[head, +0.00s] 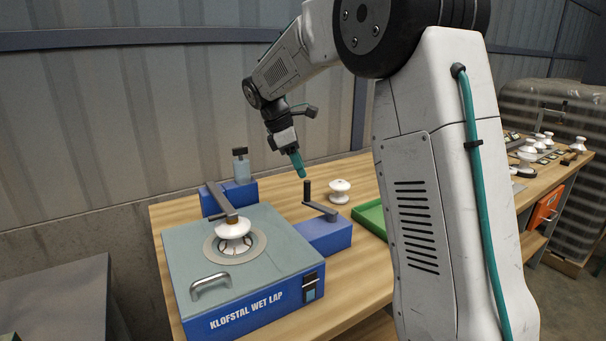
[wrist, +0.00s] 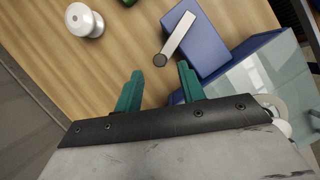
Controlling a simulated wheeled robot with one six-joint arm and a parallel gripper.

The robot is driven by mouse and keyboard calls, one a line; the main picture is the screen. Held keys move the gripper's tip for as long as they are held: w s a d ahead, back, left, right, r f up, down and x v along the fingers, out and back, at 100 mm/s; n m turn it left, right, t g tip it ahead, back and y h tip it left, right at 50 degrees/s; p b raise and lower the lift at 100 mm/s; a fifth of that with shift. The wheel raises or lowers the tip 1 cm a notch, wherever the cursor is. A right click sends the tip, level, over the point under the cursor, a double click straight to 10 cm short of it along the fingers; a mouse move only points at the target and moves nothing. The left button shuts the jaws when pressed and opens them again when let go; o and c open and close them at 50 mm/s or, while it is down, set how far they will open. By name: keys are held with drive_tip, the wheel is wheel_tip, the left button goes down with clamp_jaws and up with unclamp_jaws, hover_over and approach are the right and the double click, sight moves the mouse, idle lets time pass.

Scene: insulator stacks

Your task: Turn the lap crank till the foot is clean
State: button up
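The blue wet lap (head: 241,306) has a grey-green top with a round disc (head: 213,245) in it. A white insulator (head: 233,230) stands on the disc under a dark arm; its foot is hidden. The lap crank (head: 320,210) sits on a blue box at the lap's right, with an upright black handle (head: 307,190). In the wrist view the crank arm (wrist: 178,40) ends in the dark round handle (wrist: 160,60). My gripper (head: 299,170) is above the handle, pointing down, apart from it. Its teal fingers (wrist: 158,80) are open and empty, with the handle just beyond the gap.
A loose white insulator (head: 340,190) stands on the wooden bench behind the crank; it also shows in the wrist view (wrist: 84,20). A green tray (head: 371,219) lies to the right. A bottle (head: 241,166) stands on a blue block at the back. More insulators (head: 527,153) are far right.

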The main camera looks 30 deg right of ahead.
sight(307, 181)
drive_tip(key=x, duration=0.8)
drive_tip(key=shift+r, duration=0.1)
clamp_jaws()
